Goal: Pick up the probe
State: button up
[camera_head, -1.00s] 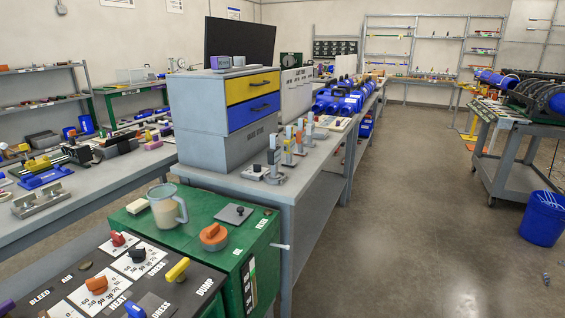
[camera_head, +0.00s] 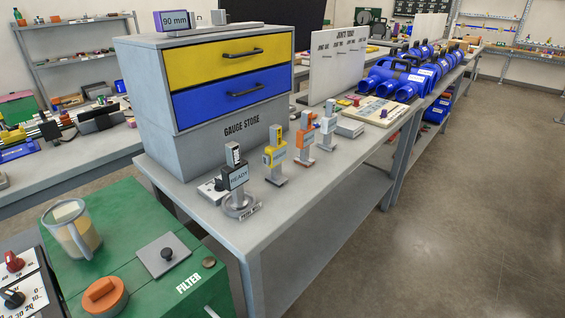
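No object in view is labelled clearly enough to name as the probe. Several upright handheld devices stand in a row on the grey bench (camera_head: 318,190). The nearest is a dark grey device (camera_head: 236,178) with a "READY" display, upright on a round grey base. Beyond it stand a yellow and grey device (camera_head: 275,157), an orange and white device (camera_head: 305,140) and a pale grey device (camera_head: 328,127). My gripper is not in view.
A gauge cabinet (camera_head: 225,135) with yellow and blue drawers stands behind the row. A green filter unit (camera_head: 110,278) with a jug (camera_head: 73,232) and an orange knob (camera_head: 104,296) is at the front left. Blue machines (camera_head: 400,78) sit farther back. The floor at right is clear.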

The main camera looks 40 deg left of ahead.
aim_at(234, 175)
jog(key=i, duration=1.85)
jog(key=u, duration=3.65)
